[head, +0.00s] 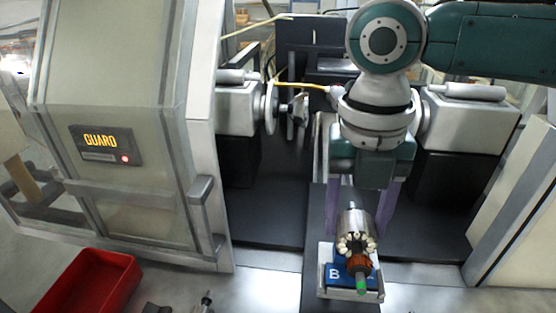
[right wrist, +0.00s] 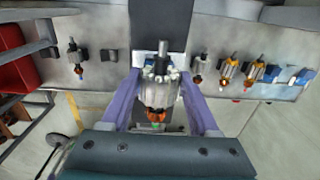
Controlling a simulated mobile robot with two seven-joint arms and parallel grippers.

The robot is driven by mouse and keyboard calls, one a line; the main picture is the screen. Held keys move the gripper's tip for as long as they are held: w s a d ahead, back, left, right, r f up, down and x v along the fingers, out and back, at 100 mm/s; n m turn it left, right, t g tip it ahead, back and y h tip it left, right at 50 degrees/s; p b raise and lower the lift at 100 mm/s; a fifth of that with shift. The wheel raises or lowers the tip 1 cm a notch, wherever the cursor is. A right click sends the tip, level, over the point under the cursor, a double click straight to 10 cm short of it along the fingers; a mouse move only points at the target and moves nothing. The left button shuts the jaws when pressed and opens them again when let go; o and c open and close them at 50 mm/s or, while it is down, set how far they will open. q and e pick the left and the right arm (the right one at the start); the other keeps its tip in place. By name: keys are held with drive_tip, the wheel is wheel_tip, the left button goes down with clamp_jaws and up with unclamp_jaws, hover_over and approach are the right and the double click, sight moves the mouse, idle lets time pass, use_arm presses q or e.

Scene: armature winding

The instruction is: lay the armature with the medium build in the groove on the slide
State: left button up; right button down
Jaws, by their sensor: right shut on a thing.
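My right gripper (head: 358,222) is shut on an armature (head: 356,230), with its two purple fingers on either side of the steel core. The armature has white coil ends, a copper commutator and a green shaft tip that points toward the front. It also fills the middle of the right wrist view (right wrist: 158,92). It is held over the front end of the dark slide (head: 318,222), above a pale block with a blue plate marked B (head: 336,275). The armature hides the groove, and I cannot tell whether it touches there. My left gripper is not in view.
In the right wrist view, one armature (right wrist: 76,62) lies left, and several others, including a slim one (right wrist: 200,66), lie right beside blue holders (right wrist: 299,76). A red bin (head: 88,283) stands at the front left. The guard (head: 120,110) and winding machine heads (head: 236,108) flank the slide.

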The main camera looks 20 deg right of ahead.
drive_tip(key=shift+f, duration=0.4)
idle(0.3)
drive_tip(key=shift+c, duration=0.3)
unclamp_jaws()
wheel_tip(320, 180, up, 9)
drive_tip(key=b, duration=0.2)
drive_tip(key=shift+w+a+r+b, duration=0.1)
drive_tip(key=shift+a+b, duration=0.05)
drive_tip(key=shift+b, duration=0.25)
drive_tip(key=shift+r, duration=0.4)
